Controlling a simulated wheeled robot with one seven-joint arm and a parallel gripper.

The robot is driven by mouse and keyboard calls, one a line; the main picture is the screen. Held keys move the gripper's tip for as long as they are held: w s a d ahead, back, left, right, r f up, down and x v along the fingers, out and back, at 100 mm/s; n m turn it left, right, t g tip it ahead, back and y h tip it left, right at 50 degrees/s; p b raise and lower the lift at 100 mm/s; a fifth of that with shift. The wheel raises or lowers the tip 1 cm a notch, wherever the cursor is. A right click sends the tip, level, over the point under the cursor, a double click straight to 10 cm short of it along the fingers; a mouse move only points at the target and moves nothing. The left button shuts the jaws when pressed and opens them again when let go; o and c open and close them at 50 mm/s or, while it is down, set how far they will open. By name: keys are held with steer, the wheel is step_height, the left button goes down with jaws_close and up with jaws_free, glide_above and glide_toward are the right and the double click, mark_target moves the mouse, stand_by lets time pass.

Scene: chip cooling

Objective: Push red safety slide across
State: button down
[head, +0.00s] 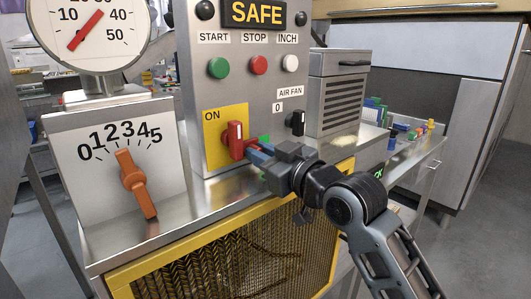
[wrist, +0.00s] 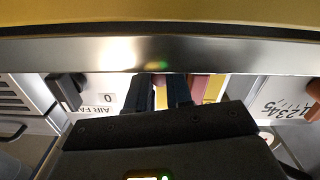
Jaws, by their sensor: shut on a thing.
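The red safety slide (head: 235,141) is an upright red handle on the yellow "ON" plate (head: 212,125), at its right side, low on the grey machine panel. My gripper (head: 255,152) reaches in from the right with its fingertips at the slide's right side and is shut on it. In the wrist view, which shows the panel upside down, my two dark fingers (wrist: 163,92) are a small gap apart, with a reddish strip (wrist: 200,88) beside them. The part of the slide between the fingers is mostly hidden. A little green patch shows just above the fingers in the head view.
An orange dial knob (head: 134,184) stands left. The black air fan switch (head: 297,123) sits just above my gripper. Green, red and white buttons (head: 258,66) line the panel below a "SAFE" sign (head: 256,14). A yellow-framed mesh guard (head: 225,250) lies below the steel ledge.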

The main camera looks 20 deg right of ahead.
steer(key=shift+a, duration=0.2)
steer(key=c, duration=1)
jaws_free()
steer(key=shift+s, duration=0.1)
